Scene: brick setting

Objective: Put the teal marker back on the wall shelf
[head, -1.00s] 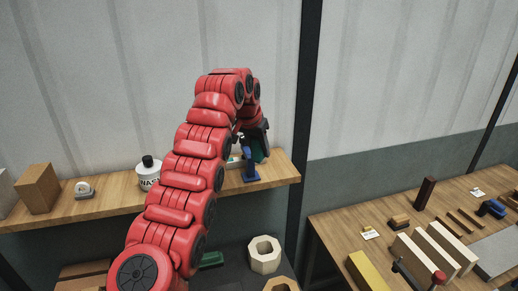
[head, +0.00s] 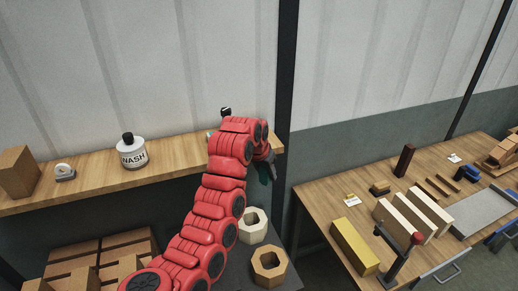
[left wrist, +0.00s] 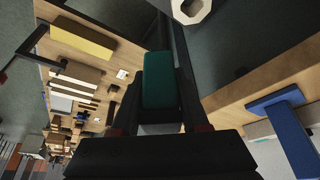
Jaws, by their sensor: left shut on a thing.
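The teal marker (left wrist: 160,82) is a dark teal block between the fingers of my left gripper (left wrist: 160,110) in the left wrist view. The gripper is shut on it. In the head view the left gripper (head: 266,166) is at the right end of the wall shelf (head: 92,172), and a dark teal bit of the marker (head: 264,175) shows below the shelf's top. The arm hides part of the shelf's right end. In the left wrist view the shelf (left wrist: 240,93) lies to the right, apart from the marker. My right gripper is not in view.
A WASH bottle (head: 131,152), a tape dispenser (head: 65,172) and a brown block (head: 18,172) stand on the shelf. A blue thing (left wrist: 290,135) is at the shelf in the wrist view. Below are two hexagonal rings (head: 269,264). A cluttered wooden table (head: 330,205) is right.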

